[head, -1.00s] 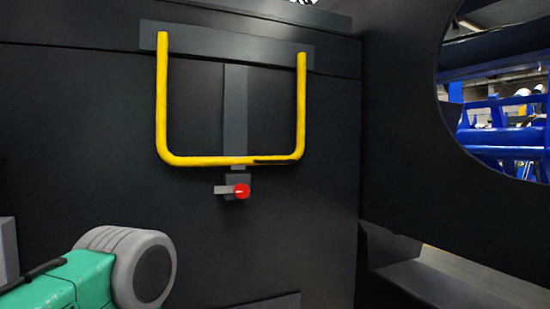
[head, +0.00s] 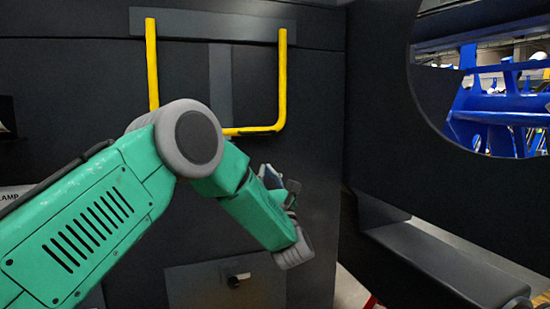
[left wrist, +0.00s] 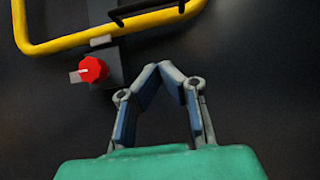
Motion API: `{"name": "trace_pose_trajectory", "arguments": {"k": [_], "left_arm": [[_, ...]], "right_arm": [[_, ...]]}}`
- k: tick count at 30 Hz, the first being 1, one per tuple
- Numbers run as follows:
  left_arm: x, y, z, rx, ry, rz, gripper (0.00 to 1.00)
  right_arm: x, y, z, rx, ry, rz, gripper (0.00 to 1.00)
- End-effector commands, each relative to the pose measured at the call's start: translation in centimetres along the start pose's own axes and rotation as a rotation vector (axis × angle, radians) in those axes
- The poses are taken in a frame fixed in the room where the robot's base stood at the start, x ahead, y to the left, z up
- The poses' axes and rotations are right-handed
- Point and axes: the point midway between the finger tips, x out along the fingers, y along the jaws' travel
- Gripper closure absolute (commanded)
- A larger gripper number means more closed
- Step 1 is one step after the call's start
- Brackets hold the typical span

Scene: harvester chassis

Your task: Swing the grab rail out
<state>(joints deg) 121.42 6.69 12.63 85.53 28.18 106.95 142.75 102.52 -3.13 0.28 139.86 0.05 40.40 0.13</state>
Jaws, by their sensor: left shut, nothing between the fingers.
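The yellow U-shaped grab rail (head: 282,80) hangs against the dark panel in the head view, its lower left corner hidden behind my left arm. In the left wrist view the rail's lower bar (left wrist: 70,43) runs across the top, with a black grip piece on it. A red knob (left wrist: 92,69) on a small grey block sits just under the bar; my arm hides it in the head view. My left gripper (left wrist: 160,68) is shut and empty, its fingertips below the bar and right of the knob, apart from both. It also shows in the head view (head: 284,188). My right gripper is not in view.
A lower plate with a small light-coloured latch (head: 238,278) is below my arm. A dark wall with a round opening (head: 420,190) stands at the right, with a grey ledge (head: 440,260) beneath it. The panel right of the rail is clear.

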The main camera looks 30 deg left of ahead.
Motion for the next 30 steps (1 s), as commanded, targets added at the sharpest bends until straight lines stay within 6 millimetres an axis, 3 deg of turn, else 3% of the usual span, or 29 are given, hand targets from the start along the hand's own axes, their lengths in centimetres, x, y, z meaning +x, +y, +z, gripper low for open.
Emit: {"name": "trace_pose_trajectory", "arguments": {"k": [14,21,30], "left_arm": [[9.3,-0.1,0.1,0.004,-0.002,-0.002,1.0],[8.2,-0.2,3.3,0.006,0.0,-0.008,1.0],[7.9,-0.1,3.7,0.006,0.002,-0.005,1.0]], "right_arm": [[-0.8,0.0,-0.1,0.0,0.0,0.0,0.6],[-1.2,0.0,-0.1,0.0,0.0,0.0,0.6],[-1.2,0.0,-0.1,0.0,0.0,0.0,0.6]]}}
